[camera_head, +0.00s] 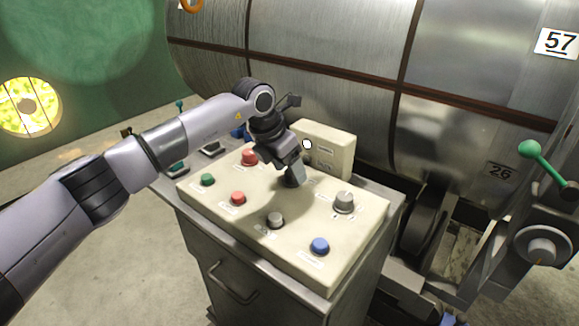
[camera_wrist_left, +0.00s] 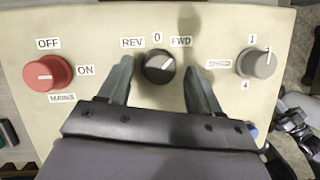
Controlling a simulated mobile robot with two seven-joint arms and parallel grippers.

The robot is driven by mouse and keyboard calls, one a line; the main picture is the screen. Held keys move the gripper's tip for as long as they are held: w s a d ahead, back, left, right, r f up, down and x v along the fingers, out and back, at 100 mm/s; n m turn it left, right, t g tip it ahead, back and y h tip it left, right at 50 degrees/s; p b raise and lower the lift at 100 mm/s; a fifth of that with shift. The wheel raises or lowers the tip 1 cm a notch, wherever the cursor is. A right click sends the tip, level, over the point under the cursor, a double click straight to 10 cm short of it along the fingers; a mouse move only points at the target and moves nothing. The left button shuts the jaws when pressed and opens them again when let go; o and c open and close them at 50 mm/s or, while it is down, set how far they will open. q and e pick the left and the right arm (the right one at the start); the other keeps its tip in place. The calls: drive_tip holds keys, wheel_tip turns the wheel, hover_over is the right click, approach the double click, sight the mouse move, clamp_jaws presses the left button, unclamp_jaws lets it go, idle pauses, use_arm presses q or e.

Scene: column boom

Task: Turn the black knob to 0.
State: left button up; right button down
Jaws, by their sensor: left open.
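The black knob (camera_wrist_left: 158,67) is in the middle of the wrist view, below the labels REV, 0 and FWD. Its white pointer mark slants up and to the right, off the 0 and toward FWD. My left gripper (camera_wrist_left: 157,78) is open, with one finger on each side of the knob. I cannot tell whether the fingers touch it. In the head view my left gripper (camera_head: 292,180) reaches down onto the beige control panel (camera_head: 300,224) and hides the black knob. My right gripper is not in view.
A red MAINS knob (camera_wrist_left: 47,73) is left of the black knob and a grey SPEED knob (camera_wrist_left: 258,62) is right. Green (camera_head: 208,179), red (camera_head: 238,198), grey (camera_head: 275,220) and blue (camera_head: 320,246) buttons line the panel's near side. A raised box (camera_head: 335,150) stands behind.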

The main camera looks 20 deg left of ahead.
use_arm(q)
drive_tip(key=shift+w+d+f, duration=0.1)
drive_tip(key=shift+w+f, duration=0.05)
drive_tip(key=shift+f, duration=0.25)
drive_tip(key=c, duration=1)
drive_tip(key=shift+c, duration=0.2)
drive_tip(key=n+y, duration=0.1)
drive_tip(key=n, duration=0.2)
drive_tip(key=shift+d+n+t+b, duration=0.15)
drive_tip(key=shift+n+t+b, duration=0.15)
drive_tip(key=shift+n+t, duration=0.1)
drive_tip(key=n+y+b, duration=0.2)
drive_tip(key=n, duration=0.2)
drive_tip(key=shift+d+n, duration=0.15)
drive_tip(key=shift+n, duration=0.25)
